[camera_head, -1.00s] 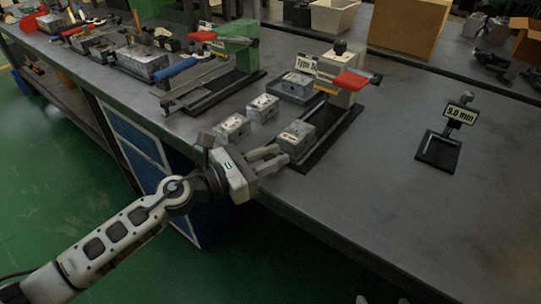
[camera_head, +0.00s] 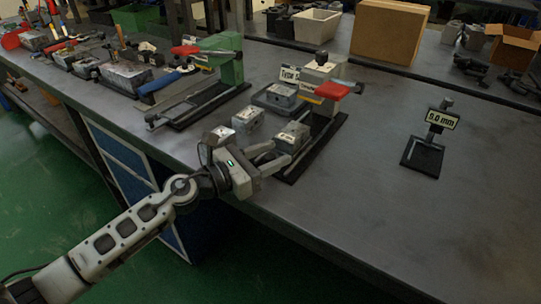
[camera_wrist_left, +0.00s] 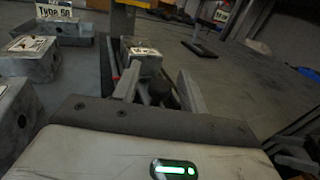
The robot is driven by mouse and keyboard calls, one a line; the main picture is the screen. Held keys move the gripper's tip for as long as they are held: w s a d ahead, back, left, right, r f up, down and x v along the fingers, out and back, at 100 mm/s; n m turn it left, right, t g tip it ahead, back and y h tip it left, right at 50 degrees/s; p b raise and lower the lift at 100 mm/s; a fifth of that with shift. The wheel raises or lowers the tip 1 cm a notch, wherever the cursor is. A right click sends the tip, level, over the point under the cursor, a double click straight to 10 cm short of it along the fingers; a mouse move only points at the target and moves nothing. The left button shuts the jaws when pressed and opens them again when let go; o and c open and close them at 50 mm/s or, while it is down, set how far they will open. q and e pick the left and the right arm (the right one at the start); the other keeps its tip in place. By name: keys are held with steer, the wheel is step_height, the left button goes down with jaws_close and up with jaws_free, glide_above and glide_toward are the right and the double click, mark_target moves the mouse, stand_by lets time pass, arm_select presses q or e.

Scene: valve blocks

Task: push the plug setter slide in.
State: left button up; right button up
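The plug setter (camera_head: 320,72) looks to be the beige block with a red handle (camera_head: 332,91) on a long black base (camera_head: 322,144). A grey valve block (camera_head: 292,137) sits on the near part of that base. My left gripper (camera_head: 280,155) is at the near end of the base, just in front of this block. In the left wrist view its two fingers (camera_wrist_left: 158,90) stand apart, with a dark rounded part (camera_wrist_left: 157,88) between them and the valve block (camera_wrist_left: 143,61) just beyond. I cannot tell whether they touch it. The slide is not clearly visible. My right gripper is not in view.
Two loose grey blocks (camera_head: 247,120) (camera_head: 219,137) and a block on a tray (camera_head: 281,95) lie left of the setter. A green fixture (camera_head: 226,62) stands further left. A small stand with an mm sign (camera_head: 442,118) is right. The table between is clear.

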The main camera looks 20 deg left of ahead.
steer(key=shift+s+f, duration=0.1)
arm_select(q)
steer(key=shift+s+a+f, duration=0.1)
steer(key=shift+s+a, duration=0.2)
steer(key=shift+s, duration=0.1)
steer(key=b+v, duration=0.4)
steer(key=v, duration=1.1)
steer(key=shift+b, duration=0.3)
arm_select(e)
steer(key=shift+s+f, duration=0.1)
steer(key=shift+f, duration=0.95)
